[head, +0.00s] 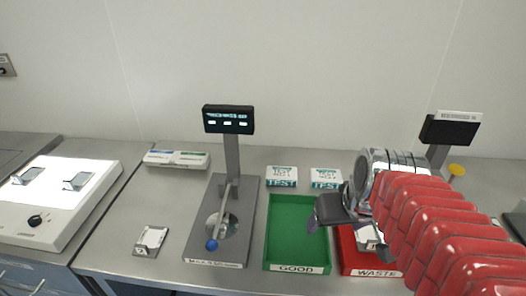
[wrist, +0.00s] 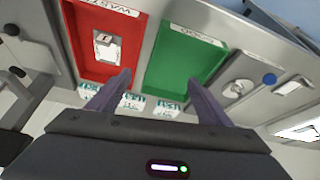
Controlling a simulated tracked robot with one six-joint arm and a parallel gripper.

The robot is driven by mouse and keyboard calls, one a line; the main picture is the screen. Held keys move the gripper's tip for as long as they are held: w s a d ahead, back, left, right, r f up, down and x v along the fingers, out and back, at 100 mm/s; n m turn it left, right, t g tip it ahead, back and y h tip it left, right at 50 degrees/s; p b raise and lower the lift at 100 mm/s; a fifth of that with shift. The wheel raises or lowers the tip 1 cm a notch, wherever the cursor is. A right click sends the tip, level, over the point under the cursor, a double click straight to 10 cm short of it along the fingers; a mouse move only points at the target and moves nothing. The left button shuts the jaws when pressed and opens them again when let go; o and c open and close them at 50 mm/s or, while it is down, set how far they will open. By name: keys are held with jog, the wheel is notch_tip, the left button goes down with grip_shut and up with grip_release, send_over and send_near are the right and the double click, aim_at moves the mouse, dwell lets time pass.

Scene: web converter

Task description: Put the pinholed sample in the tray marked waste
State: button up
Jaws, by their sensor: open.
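A sample, a small pale plate with a metal clip, lies in the red tray marked WASTE (head: 382,271); the wrist view shows this sample (wrist: 107,46) flat on the floor of the red tray (wrist: 80,22). Another sample (head: 151,238) lies on the bench left of the gauge. Two more samples (head: 76,181) lie on the lit panel at the left. I cannot make out a pinhole on any of them. My gripper (wrist: 159,78) is open and empty, above the trays; in the head view my gripper (head: 318,220) partly covers the red tray.
The green tray marked GOOD (head: 295,267) is beside the red one. A gauge stand (head: 200,240) with a blue knob is left of it. Test blocks (head: 282,176) stand behind the trays. The light box (head: 50,222) is far left. Bare bench lies around the loose sample.

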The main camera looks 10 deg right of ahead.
jog(key=s+a+n, duration=0.1)
jog(key=s+a, duration=0.3)
jog(key=a, duration=0.4)
jog(key=shift+r+t+y, duration=0.25)
jog(key=shift+t+y, duration=0.05)
jog(key=shift+c, duration=0.5)
